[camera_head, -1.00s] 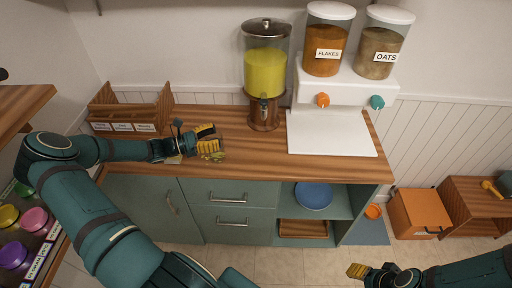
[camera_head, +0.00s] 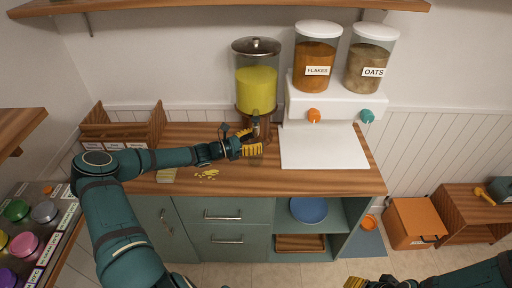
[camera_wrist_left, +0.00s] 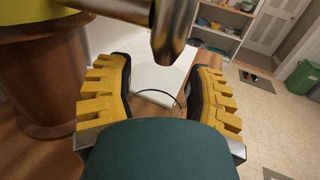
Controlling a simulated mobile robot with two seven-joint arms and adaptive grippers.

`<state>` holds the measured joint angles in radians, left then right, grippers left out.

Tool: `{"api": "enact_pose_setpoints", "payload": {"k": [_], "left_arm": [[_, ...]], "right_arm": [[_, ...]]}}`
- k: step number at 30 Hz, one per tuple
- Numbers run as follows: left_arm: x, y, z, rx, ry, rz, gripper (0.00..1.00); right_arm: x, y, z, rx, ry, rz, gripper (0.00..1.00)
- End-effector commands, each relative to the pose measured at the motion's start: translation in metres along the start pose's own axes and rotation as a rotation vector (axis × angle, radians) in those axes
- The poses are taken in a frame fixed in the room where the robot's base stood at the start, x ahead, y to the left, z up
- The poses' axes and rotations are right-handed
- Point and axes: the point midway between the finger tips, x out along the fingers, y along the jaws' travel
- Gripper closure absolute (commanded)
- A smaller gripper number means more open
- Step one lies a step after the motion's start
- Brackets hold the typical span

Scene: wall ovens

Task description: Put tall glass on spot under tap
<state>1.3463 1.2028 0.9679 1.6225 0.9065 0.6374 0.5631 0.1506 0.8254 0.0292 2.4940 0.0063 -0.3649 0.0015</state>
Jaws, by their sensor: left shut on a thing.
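The juice dispenser (camera_head: 256,90) stands at the back of the wooden counter, with yellow liquid inside and a metal tap (camera_head: 256,125) low on its front. My left gripper (camera_head: 252,142) is right at the tap, shut on the tall glass. In the left wrist view the glass is clear and hard to see; its thin round rim (camera_wrist_left: 160,91) shows between the yellow finger pads (camera_wrist_left: 158,95). The tap (camera_wrist_left: 172,30) hangs close above and beyond the rim there. The spot under the tap is hidden by my gripper. My right gripper (camera_head: 354,283) is at the bottom edge, partly cut off.
A white board (camera_head: 323,147) lies right of the dispenser, below the flakes (camera_head: 315,67) and oats (camera_head: 370,70) containers. A wooden rack (camera_head: 122,128) stands at the counter's left. Yellow bits (camera_head: 207,174) lie near the front edge.

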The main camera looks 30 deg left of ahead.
Motion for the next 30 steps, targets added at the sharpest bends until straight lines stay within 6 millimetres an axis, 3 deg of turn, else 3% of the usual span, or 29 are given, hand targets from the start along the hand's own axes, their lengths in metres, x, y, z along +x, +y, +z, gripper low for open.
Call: {"api": "enact_pose_setpoints", "payload": {"k": [5,12,23,24,26,30], "left_arm": [[0.004,0.001,-0.006,-0.001,0.0,0.002,0.86],[0.004,0.0,-0.034,0.0,-0.001,0.001,0.86],[0.004,0.0,-0.038,0.0,0.0,0.0,0.86],[0.004,0.0,-0.038,0.0,0.001,0.001,0.26],[0.004,0.0,-0.038,0.0,0.001,0.001,0.09],[0.004,0.0,-0.038,0.0,0.001,0.001,0.09]], "right_arm": [[0.0,0.0,0.0,0.0,0.0,0.0,0.53],[0.001,0.0,0.0,0.0,0.0,0.0,0.53],[0.003,0.001,0.0,0.0,0.0,0.0,0.53],[0.002,0.001,0.0,0.0,0.0,0.0,0.53],[0.002,0.001,0.0,0.0,0.0,0.0,0.53],[0.002,0.001,0.0,0.0,0.0,0.0,0.53]]}}
